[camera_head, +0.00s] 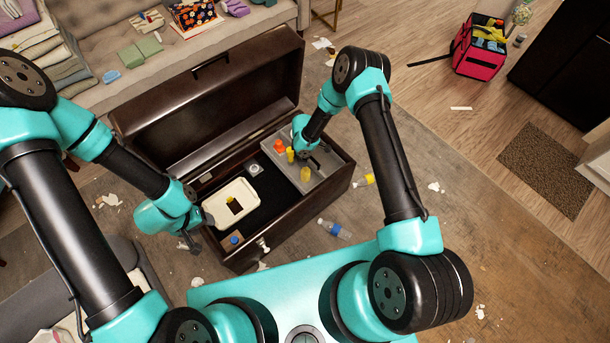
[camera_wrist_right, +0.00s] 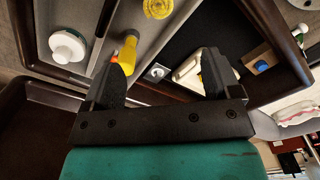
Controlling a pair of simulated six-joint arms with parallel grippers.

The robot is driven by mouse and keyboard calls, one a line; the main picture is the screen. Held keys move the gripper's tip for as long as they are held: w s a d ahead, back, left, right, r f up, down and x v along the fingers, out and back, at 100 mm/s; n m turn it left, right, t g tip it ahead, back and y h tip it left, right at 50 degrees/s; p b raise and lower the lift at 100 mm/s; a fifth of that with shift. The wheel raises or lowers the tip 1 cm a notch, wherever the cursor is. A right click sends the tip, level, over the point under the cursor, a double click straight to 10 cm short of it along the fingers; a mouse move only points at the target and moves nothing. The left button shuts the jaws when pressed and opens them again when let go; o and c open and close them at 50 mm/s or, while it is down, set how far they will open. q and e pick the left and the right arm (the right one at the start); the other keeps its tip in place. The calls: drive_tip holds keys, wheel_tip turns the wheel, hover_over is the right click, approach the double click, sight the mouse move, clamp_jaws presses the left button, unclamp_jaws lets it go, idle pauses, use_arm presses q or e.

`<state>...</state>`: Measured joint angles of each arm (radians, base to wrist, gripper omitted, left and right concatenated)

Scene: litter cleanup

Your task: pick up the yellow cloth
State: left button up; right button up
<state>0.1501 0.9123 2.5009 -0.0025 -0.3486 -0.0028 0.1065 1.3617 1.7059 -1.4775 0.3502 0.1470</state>
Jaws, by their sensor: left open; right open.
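I cannot make out a yellow cloth for certain. Yellow and blue items (camera_head: 490,34) are bunched in the top of a red bag (camera_head: 474,64) on the floor at the upper right of the head view; I cannot tell whether they are cloth. My left gripper (camera_head: 190,243) is open and empty, at the left front corner of an open dark chest (camera_head: 225,258). My right gripper (camera_wrist_right: 163,78) is open over the chest's grey tray. A yellow bottle with an orange tip (camera_wrist_right: 128,52) is close to its left finger in the wrist view. Both grippers are far from the bag.
The chest also holds a cream tray (camera_head: 222,193), a blue-capped item (camera_head: 234,239) and a yellow round item (camera_head: 305,174). A clear bottle (camera_head: 335,229), a yellow bottle (camera_head: 363,180) and white scraps lie on the floor. A sofa (camera_head: 110,45) stands behind. Floor near the mat (camera_head: 547,168) is mostly clear.

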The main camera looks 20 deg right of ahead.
sight(305, 171)
wheel_tip(305, 171, down, 12)
drive_tip(key=shift+r, duration=0.25)
idle(0.4)
drive_tip(key=shift+s+d+f, duration=0.1)
drive_tip(key=shift+d+f, duration=0.05)
drive_tip(key=shift+f, duration=1.15)
drive_tip(key=shift+d+f, duration=0.15)
drive_tip(key=shift+f, duration=1.15)
drive_tip(key=shift+c, duration=0.2)
drive_tip(key=c, duration=1)
drive_tip(key=shift+o, duration=0.2)
drive_tip(key=shift+r, duration=0.1)
wheel_tip(305, 171, up, 10)
drive_tip(key=shift+f, duration=0.1)
